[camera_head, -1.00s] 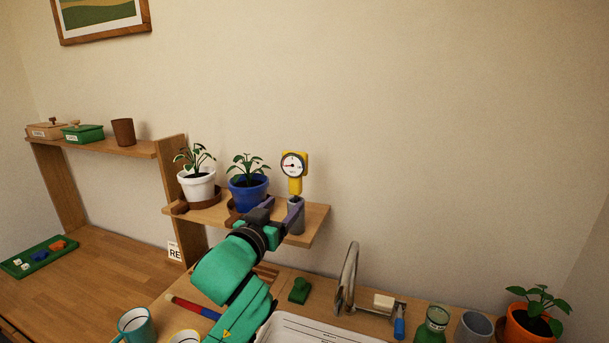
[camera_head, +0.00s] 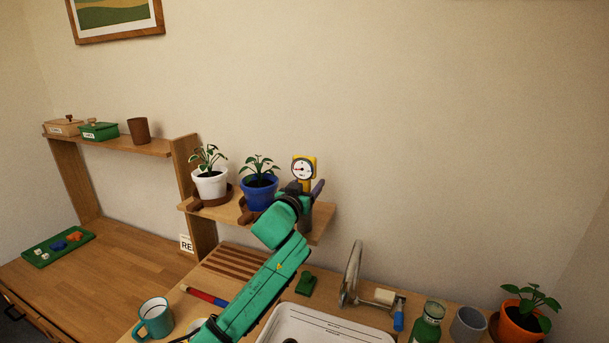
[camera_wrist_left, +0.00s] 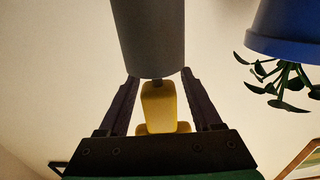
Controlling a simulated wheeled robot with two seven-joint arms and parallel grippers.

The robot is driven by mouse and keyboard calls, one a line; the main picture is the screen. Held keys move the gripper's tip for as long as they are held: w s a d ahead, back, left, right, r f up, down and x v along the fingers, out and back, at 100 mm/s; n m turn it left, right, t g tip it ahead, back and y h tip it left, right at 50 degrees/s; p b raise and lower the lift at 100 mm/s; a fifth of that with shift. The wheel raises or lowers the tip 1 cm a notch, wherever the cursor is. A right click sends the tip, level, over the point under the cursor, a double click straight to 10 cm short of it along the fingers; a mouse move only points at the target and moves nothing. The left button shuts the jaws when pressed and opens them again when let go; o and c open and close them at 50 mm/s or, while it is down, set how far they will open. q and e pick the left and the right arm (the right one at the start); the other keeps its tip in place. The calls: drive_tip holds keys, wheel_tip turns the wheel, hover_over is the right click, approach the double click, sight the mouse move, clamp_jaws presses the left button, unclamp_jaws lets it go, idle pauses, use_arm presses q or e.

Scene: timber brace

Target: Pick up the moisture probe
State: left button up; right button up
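The moisture probe (camera_head: 303,169) has a round white dial in a yellow head and stands upright at the right of the small wall shelf (camera_head: 321,224). The wrist view shows its yellow body (camera_wrist_left: 159,106) below a grey cylindrical holder (camera_wrist_left: 148,38), with the picture upside down. My left gripper (camera_head: 306,189) is at the probe just under the dial, hiding its lower part in the head view. In the wrist view, its two dark fingers (camera_wrist_left: 160,98) stand apart on either side of the yellow body, with gaps visible. My right gripper is not in view.
A blue pot (camera_head: 259,193) with a plant stands close left of my gripper, and a white pot (camera_head: 210,184) stands beyond it. Below are a faucet (camera_head: 351,273), a white basin (camera_head: 330,326), a green object (camera_head: 305,284) and a teal mug (camera_head: 154,318). The wall right of the shelf is clear.

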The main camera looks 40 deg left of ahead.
use_arm(q)
clamp_jaws()
wheel_tip(320, 180, up, 20)
drive_tip(key=shift+b, duration=0.3)
drive_tip(key=shift+c, duration=1.9)
unclamp_jaws()
clamp_jaws()
drive_tip(key=shift+r, duration=0.1)
